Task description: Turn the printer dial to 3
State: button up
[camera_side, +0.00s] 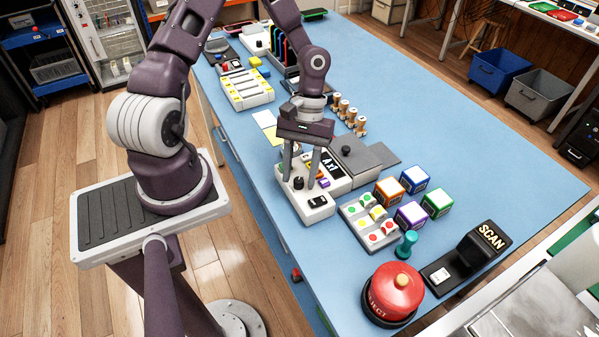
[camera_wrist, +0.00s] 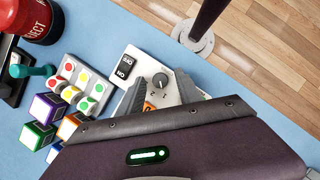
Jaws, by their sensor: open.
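The printer (camera_side: 318,205) is a white box with a dark "Ax1" display (camera_side: 331,164), a black switch and coloured labels.
A button panel (camera_side: 371,221), coloured cubes (camera_side: 411,179), a red dome button (camera_side: 396,288) and a scanner (camera_side: 470,255) stand right of the printer. A grey plate with a black knob (camera_side: 346,150) sits behind it. The blue table (camera_side: 480,150) is clear at the far right.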

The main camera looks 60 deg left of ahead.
jog(key=shift+f, duration=0.15)
grip_shut()
